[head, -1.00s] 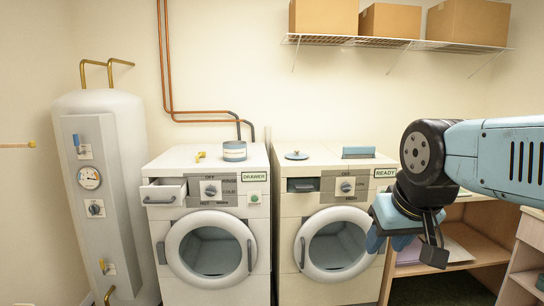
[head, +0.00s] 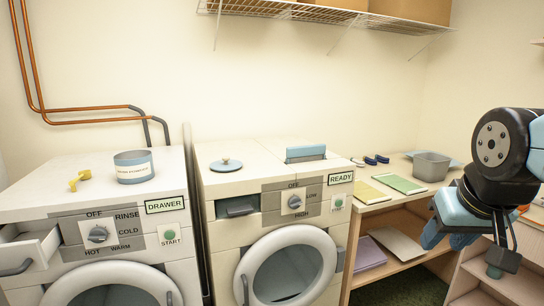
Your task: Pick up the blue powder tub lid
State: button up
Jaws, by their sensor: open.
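The blue powder tub lid (head: 226,165) is a small flat disc with a knob. It lies on top of the right washing machine (head: 215,182), near its left back part. The powder tub (head: 134,167), a blue-and-white round container, stands on the left washing machine (head: 95,190). My gripper (head: 464,256) hangs at the right of the head view, in front of the shelf unit, well to the right of the lid and apart from it. Its jaws are open and hold nothing that I can see.
A yellow object (head: 80,180) lies beside the tub. A blue panel (head: 306,153) stands up at the right machine's back right. The left machine's drawer (head: 28,252) is pulled out. A grey bin (head: 431,166) stands on the side counter. A wire shelf (head: 330,14) hangs above.

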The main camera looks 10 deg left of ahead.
aim_at(134, 167)
jog(key=z, duration=0.05)
jog(key=i, duration=1.15)
jog(key=u, duration=0.75)
jog(key=i, duration=0.35)
jog(key=u, duration=0.2)
jog(key=k, duration=0.85)
jog(key=u, duration=0.2)
jog(key=i, duration=0.85)
jog(key=z, duration=0.15)
